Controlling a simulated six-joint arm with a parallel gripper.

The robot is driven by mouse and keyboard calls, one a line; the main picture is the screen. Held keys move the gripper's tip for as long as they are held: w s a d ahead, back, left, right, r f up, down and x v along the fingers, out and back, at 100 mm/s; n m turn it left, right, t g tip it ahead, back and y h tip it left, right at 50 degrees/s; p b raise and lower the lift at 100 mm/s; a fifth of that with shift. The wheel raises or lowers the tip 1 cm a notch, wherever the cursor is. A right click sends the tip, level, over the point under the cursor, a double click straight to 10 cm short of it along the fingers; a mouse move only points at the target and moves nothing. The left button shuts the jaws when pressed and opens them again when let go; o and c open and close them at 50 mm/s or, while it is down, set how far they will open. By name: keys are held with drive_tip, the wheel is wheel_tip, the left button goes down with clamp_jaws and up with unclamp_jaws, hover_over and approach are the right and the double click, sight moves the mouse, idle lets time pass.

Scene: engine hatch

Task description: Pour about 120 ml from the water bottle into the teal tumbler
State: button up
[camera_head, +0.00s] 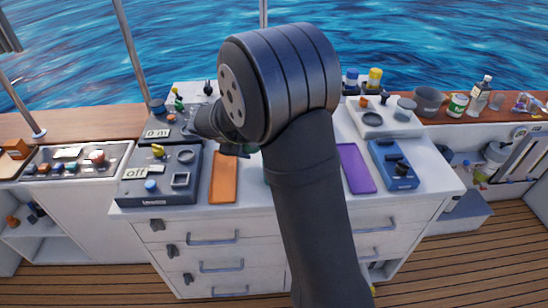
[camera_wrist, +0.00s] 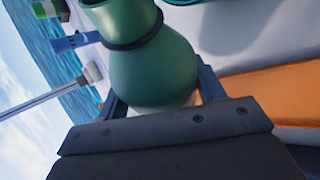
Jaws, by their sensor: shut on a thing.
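In the wrist view, my gripper (camera_wrist: 155,100) is shut on a rounded green bottle (camera_wrist: 150,68) with a dark band at its neck, which I take to be the water bottle. Against the slanted horizon the bottle looks strongly tilted, near its side. Its mouth is cut off by the top edge, so I cannot see whether water flows. A teal rim at the top edge (camera_wrist: 183,2) may be the tumbler.
An orange mat (camera_head: 223,178) and a purple mat (camera_head: 356,168) lie on the white counter. A dark switch panel (camera_head: 160,190) stands at left, and a blue device (camera_head: 398,175) at right. A grey mug (camera_head: 429,102), a green-labelled can (camera_head: 457,105) and a clear bottle (camera_head: 481,97) stand on the back-right ledge.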

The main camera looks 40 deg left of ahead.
drive_tip(key=shift+a, duration=0.1)
drive_tip(key=shift+a+r+m+y, duration=0.1)
drive_tip(key=shift+r+m+y, duration=0.3)
drive_tip(key=shift+r+y, duration=0.4)
drive_tip(key=shift+d+r+y, duration=0.25)
drive_tip(key=shift+r+y, duration=0.05)
drive_tip(key=shift+y, duration=0.2)
drive_tip(key=shift+d+r+m+y, duration=0.15)
drive_tip(key=shift+r+m+y, duration=0.15)
drive_tip(key=shift+m, duration=0.1)
drive_tip(key=shift+r+y, duration=0.35)
drive_tip(key=shift+y, duration=0.05)
drive_tip(key=shift+a+r, duration=0.1)
drive_tip(key=shift+a, duration=0.1)
drive_tip(key=shift+a, duration=0.3)
drive_tip(key=shift+a+r+m+y, duration=0.1)
drive_tip(key=shift+r+m+y, duration=0.05)
drive_tip(key=shift+m+y, duration=0.15)
drive_tip(key=shift+r+y, duration=0.5)
idle(1.2)
